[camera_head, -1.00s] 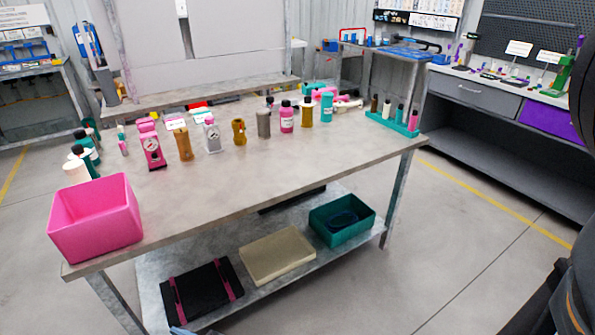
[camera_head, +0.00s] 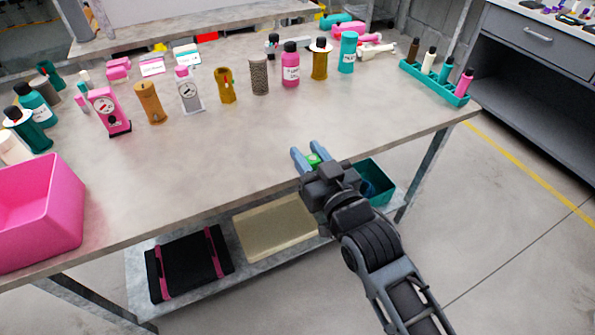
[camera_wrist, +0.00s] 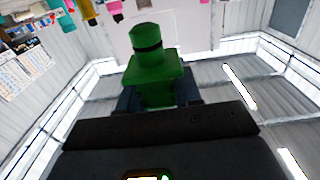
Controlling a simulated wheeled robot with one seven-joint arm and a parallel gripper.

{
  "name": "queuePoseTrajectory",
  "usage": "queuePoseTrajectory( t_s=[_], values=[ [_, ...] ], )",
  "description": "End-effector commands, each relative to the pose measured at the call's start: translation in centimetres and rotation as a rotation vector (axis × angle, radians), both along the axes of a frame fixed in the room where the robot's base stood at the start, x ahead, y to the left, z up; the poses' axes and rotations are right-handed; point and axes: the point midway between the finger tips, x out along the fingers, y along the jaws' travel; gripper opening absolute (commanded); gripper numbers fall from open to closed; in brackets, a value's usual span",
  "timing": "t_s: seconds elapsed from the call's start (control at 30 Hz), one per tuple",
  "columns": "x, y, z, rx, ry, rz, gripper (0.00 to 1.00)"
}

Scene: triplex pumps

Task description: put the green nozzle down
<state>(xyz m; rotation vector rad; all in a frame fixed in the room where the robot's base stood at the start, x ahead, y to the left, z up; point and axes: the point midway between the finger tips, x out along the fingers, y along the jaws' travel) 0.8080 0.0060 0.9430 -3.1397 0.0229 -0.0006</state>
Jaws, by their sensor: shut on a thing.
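The green nozzle (camera_wrist: 151,72) is held between the fingers of my gripper in the wrist view. It has a wide block-like base and a rounded top with a dark band. In the head view my gripper (camera_head: 312,158) is at the front edge of the grey table (camera_head: 240,165), with its two blue-grey fingers pointing toward the table. Only a small green patch of the nozzle (camera_head: 314,159) shows between the fingers there. The gripper is shut on the nozzle. Whether the nozzle touches the table cannot be told.
A row of bottles and gauges stands along the table's middle, including a pink bottle (camera_head: 290,66) and a pink gauge (camera_head: 108,110). A pink bin (camera_head: 40,215) is at the left, a teal rack (camera_head: 434,82) at the right. The table's front middle is clear.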

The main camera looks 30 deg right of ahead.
Motion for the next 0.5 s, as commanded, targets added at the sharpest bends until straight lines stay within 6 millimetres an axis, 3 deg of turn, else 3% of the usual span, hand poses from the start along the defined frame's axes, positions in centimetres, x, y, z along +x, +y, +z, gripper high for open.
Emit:
queuePoseTrajectory(
  t_s=[0.1,0.2,0.5],
  values=[
    [-0.1,0.4,2.1,0.001,-0.001,0.012,0.03],
    [0.4,0.5,2.5,0.001,0.003,0.015,0.03],
    [6.1,-0.1,-0.7,0.0,0.004,0.014,0.03]
  ],
)
